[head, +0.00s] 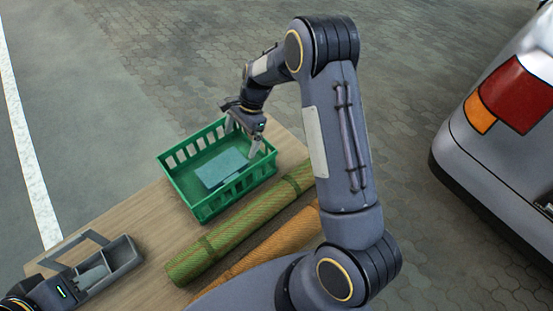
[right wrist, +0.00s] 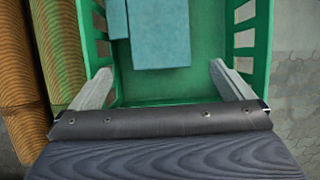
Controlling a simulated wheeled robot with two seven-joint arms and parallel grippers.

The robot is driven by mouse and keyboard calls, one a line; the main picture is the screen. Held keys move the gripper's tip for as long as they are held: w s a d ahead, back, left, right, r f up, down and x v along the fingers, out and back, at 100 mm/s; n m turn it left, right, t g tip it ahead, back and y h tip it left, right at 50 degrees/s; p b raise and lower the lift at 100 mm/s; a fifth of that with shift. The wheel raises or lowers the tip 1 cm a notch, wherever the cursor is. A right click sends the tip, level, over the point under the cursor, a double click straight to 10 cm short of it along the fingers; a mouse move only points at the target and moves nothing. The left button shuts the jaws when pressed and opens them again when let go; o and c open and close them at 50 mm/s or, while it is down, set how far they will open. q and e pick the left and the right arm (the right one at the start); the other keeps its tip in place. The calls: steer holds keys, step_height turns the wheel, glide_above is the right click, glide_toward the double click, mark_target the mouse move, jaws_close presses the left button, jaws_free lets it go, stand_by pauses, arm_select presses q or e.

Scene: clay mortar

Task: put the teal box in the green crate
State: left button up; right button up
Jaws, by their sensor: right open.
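The teal box (head: 222,168) lies inside the green crate (head: 203,207), on its floor. In the right wrist view the teal box (right wrist: 160,40) shows at the top, cut off by the frame edge, inside the green crate (right wrist: 215,80). My right gripper (head: 242,138) is over the crate's far right end, with its fingers spread and nothing between them. In the right wrist view, the fingers of my right gripper (right wrist: 161,86) are wide apart, with the box beyond their tips. My left gripper (head: 92,276) is at the lower left; its jaws are not clear.
A grey caddy with a handle (head: 122,257) stands on the wooden table (head: 140,212) at the lower left. A green roll (head: 235,228) and an orange roll (head: 275,243) lie beside the crate. A vehicle (head: 500,120) stands at the right, off the table.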

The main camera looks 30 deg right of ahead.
steer(key=s+d+r+n+t, duration=0.1)
steer(key=s+r+n+t, duration=0.15)
steer(key=s+r, duration=0.45)
steer(key=s+d+r+n+t, duration=0.1)
steer(key=s+d+r+n, duration=0.3)
steer(key=r, duration=0.6)
steer(key=s+a+r+n+t, duration=0.1)
steer(key=s+n, duration=0.2)
steer(key=s, duration=0.6)
steer(key=s+a+n+t, duration=0.2)
steer(key=s+n, duration=0.2)
steer(key=s, duration=0.5)
steer(key=shift+a+r+h, duration=0.25)
steer(key=shift+r+h, duration=0.15)
steer(key=shift+n, duration=0.25)
